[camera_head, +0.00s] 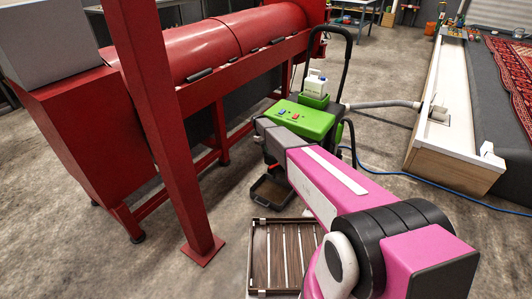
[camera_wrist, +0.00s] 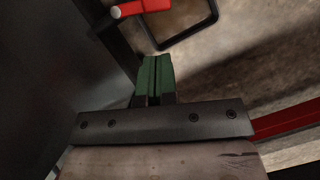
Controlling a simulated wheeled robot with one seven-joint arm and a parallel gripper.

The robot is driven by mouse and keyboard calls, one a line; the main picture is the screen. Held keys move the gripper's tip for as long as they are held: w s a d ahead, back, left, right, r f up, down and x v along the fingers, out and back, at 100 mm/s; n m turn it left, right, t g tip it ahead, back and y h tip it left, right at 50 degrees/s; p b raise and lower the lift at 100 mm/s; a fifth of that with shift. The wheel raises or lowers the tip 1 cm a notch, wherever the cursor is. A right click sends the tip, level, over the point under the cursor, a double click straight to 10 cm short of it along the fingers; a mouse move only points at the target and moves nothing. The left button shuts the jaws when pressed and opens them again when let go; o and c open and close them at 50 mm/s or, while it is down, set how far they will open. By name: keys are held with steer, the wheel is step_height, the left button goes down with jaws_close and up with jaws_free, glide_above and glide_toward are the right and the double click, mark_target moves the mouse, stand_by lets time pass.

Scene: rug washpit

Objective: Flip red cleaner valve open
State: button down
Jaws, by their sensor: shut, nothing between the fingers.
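The red valve handle (camera_wrist: 140,7), a short red bar with a pale end, shows at the top edge of the wrist view, partly cut off. It sits beside a dark panel. My gripper (camera_wrist: 155,58) has its green fingers closed together and empty, just below the handle in that picture. A small gap shows between fingertips and handle; I cannot tell whether they touch in depth. In the head view the green and black cleaner machine (camera_head: 306,120) stands beyond my pink arm. The arm's end is beside its front, and the valve cannot be made out there.
A black tray (camera_head: 257,197) lies on the floor below the machine; its rim shows in the wrist view (camera_wrist: 212,12). A slatted crate (camera_head: 258,262) is nearer. A red post (camera_head: 165,130) and large red drum machine (camera_head: 200,50) stand left. A hose (camera_head: 385,104) runs right.

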mark_target(271, 167)
steer(key=x, duration=0.9)
steer(key=s+n, duration=0.2)
steer(key=shift+s+d+n+t+h, duration=0.2)
steer(key=shift+d+n+t+h, duration=0.2)
steer(key=shift+w, duration=0.2)
steer(key=shift+w+a, duration=0.15)
steer(key=shift+w, duration=0.5)
steer(key=shift+r, duration=0.1)
